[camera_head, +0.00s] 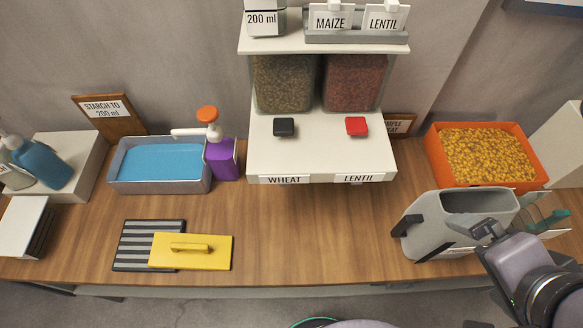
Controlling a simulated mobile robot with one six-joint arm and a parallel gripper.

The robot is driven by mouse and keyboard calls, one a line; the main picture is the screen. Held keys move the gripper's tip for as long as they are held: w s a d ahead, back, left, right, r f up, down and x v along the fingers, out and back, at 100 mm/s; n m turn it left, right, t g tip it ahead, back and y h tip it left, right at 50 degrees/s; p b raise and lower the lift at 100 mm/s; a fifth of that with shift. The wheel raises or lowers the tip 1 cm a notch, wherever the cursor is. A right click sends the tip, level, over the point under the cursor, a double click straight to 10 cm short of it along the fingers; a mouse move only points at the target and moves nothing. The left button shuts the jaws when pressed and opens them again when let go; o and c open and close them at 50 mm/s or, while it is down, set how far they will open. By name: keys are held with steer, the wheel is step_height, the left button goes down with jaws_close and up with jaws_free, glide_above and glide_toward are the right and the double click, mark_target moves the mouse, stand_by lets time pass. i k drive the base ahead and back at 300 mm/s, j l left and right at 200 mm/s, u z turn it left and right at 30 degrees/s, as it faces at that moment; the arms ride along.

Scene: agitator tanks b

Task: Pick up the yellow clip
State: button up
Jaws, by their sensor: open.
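No small yellow clip can be made out for certain in the head view. The one plain yellow object is a flat rectangular plate (215,257) with a raised yellow grip on top. It lies partly over a black and grey striped mat (132,238) at the front left of the table. My gripper (486,230) is at the lower right, far from the yellow plate. It is open and appears in front of a grey jug (418,225). From this angle I cannot tell whether it touches the jug. The jug and my arm hide part of the table there.
A grey tub of blue liquid (117,176) and a purple pump bottle (221,160) stand at the back left. A white dispenser (320,150) stands at the centre. An orange bin (437,165) of yellow kernels is at the right. The front middle of the wooden table (315,235) is clear.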

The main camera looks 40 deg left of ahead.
mark_target(179, 250)
steer(key=j+u, duration=0.1)
steer(key=u, duration=0.85)
steer(key=j+u, duration=0.1)
steer(key=u, duration=0.85)
steer(key=i+j+u, duration=0.1)
steer(key=u, duration=0.9)
steer(key=z, duration=0.4)
steer(key=k+l+z, duration=0.1)
steer(key=z, duration=0.35)
steer(key=l+z, duration=0.15)
steer(key=z, duration=0.25)
steer(key=l+z, duration=0.1)
steer(key=z, duration=0.35)
steer(key=l+z, duration=0.15)
steer(key=z, duration=0.25)
steer(key=l+z, duration=0.1)
steer(key=z, duration=0.3)
steer(key=j+u, duration=0.15)
steer(key=u, duration=0.35)
steer(key=j+u, duration=0.15)
steer(key=u, duration=0.35)
steer(key=j+u, duration=0.15)
steer(key=u, duration=0.35)
steer(key=j+u, duration=0.1)
steer(key=u, duration=0.4)
steer(key=i+j+u, duration=0.1)
steer(key=u, duration=0.4)
steer(key=k+l+u, duration=0.15)
steer(key=l+u, duration=0.15)
